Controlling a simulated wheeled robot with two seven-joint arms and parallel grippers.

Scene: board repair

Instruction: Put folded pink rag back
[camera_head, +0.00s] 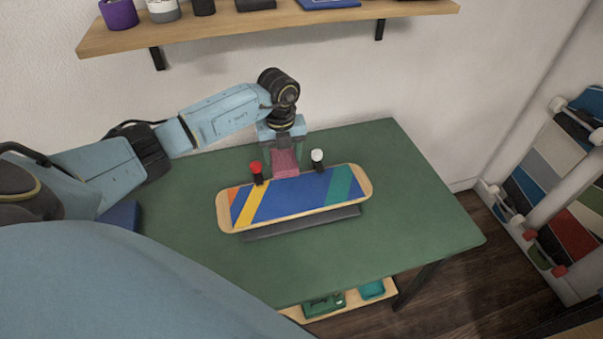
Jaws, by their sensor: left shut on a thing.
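A folded pink rag (285,163) is held in my left gripper (285,150), just behind the far edge of a skateboard deck. The gripper points down and is shut on the rag; its fingers partly cover it. I cannot tell whether the rag touches the table or the board. The skateboard deck (296,198), with blue, yellow, orange and green stripes, rests on a dark support (300,222) on the green table (400,235). My right gripper is not in view.
A red-topped clamp (257,171) and a white-topped one (317,160) stand at the board's far edge. A wooden wall shelf (270,36) holds several items above. A blue item (122,213) lies at the table's left. A skateboard rack (560,180) stands right. The table's right side is clear.

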